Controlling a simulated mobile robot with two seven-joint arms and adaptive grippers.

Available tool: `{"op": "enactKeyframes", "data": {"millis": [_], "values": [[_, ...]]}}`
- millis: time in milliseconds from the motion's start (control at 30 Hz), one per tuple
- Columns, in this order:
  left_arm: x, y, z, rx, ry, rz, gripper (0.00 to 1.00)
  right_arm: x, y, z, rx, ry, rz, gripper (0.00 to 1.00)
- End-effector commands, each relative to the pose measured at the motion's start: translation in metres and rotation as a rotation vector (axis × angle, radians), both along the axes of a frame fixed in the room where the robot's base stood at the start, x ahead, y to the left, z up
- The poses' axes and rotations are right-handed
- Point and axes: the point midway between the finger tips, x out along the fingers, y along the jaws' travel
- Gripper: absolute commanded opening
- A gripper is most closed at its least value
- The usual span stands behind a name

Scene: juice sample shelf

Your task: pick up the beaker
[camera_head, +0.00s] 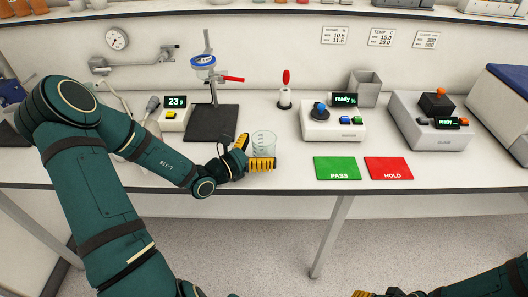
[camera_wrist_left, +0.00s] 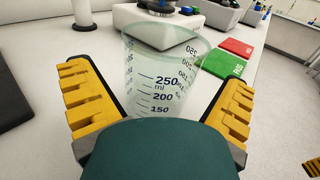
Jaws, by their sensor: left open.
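The clear glass beaker (camera_head: 264,143) stands upright on the white bench, in front of the dark stand base. Its volume marks face the left wrist camera, where the beaker (camera_wrist_left: 165,75) fills the middle. My left gripper (camera_head: 252,153) is open, with one yellow finger on each side of the beaker. In the left wrist view the fingers (camera_wrist_left: 160,105) show gaps to the glass on both sides. The lower part of the beaker is hidden by my gripper's body. My right gripper (camera_head: 378,294) shows only in part at the bottom edge of the head view.
A retort stand (camera_head: 211,122) with a blue-ringed funnel is behind the gripper. A scale (camera_head: 174,116) reads 23. A green PASS mat (camera_head: 336,168) and red HOLD mat (camera_head: 389,168) lie to the right.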

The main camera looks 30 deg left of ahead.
Motion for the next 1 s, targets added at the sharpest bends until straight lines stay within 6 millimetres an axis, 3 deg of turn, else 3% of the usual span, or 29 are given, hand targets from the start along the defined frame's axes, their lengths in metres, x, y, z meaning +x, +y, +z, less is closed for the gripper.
{"op": "enactKeyframes", "data": {"millis": [133,400,600,1000], "values": [[0.0138,-0.0051,0.0,0.001,-0.001,-0.001,1.0,0.0007,-0.0001,-0.0034,0.0,-0.002,-0.001,0.47],[0.016,-0.0057,0.0007,0.001,0.0,0.0,1.0,0.0007,-0.0001,-0.003,0.0,-0.002,-0.001,0.47],[0.0158,-0.0057,0.0006,0.001,0.0,0.0,0.33,0.0008,-0.0001,-0.003,0.0,-0.002,-0.001,0.47],[0.0157,-0.0056,0.0026,0.002,-0.001,0.0,0.31,0.0007,-0.0001,-0.0024,0.0,-0.002,-0.001,0.47]]}}
